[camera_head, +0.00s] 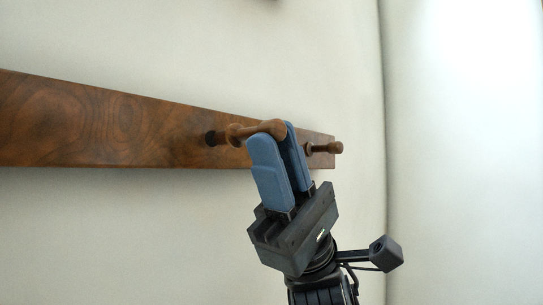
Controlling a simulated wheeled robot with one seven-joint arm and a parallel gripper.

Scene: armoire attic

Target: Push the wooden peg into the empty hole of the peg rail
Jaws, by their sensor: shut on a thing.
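The peg rail (110,125) is a dark brown wooden board fixed along the pale wall, running from the left edge to the middle right. The wooden peg (268,130) has a rounded knob end and lies between the two blue fingers of my gripper (278,138), which is shut on it. Its other end points left toward a dark round spot (211,138) on the rail, which looks like the hole. I cannot tell whether the tip is inside the hole or just in front of it.
Another wooden peg (326,148) sticks out of the rail near its right end, just right of my fingers. A wall corner runs down the picture to the right. The space in front of the wall, below the rail, looks clear.

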